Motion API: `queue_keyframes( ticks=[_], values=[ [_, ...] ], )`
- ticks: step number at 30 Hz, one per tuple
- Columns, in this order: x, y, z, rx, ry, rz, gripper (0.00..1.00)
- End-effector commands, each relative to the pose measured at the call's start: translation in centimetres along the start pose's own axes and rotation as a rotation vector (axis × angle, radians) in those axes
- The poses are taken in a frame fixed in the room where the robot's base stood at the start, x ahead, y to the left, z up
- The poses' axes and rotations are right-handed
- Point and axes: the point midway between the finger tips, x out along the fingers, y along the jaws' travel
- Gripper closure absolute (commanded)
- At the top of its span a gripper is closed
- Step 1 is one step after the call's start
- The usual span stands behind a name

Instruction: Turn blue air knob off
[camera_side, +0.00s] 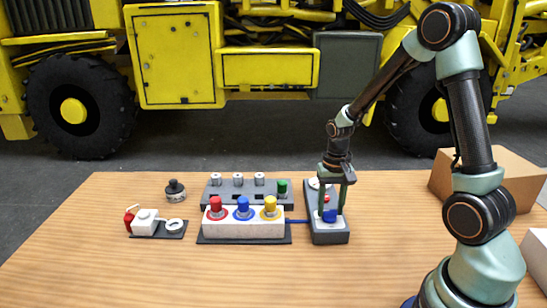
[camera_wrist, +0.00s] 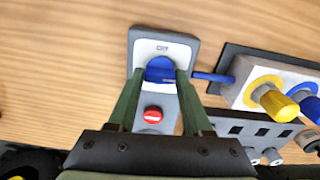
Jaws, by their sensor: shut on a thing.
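The blue air knob (camera_side: 330,215) sits on the near part of a grey control box (camera_side: 328,238). In the wrist view the blue knob (camera_wrist: 160,68) is between the two green fingers of my gripper (camera_wrist: 159,78), on the box's light top plate (camera_wrist: 180,50). My gripper (camera_side: 331,208) reaches down from above and is shut on the knob. A short label above the knob is too small to read surely. The underside of the knob and its exact pointing are partly hidden by the fingers.
A red button (camera_wrist: 152,114) is on the same box. A blue hose (camera_side: 297,221) joins it to a white block (camera_side: 243,224) with red, blue and yellow knobs. A grey rack (camera_side: 225,188) stands behind. A cardboard box (camera_side: 510,175) is at right. The front table is clear.

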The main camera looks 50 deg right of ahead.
Motion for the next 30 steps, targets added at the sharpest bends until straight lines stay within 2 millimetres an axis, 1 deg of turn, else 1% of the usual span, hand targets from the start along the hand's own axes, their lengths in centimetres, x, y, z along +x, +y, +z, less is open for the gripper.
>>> queue_keyframes(
  ticks=[8, 30],
  values=[
    [-0.07, 0.00, -0.01, -0.188, 0.000, 0.000, 1.00],
    [-0.11, 0.00, -0.02, -0.889, 0.000, 0.000, 1.00]
  ],
)
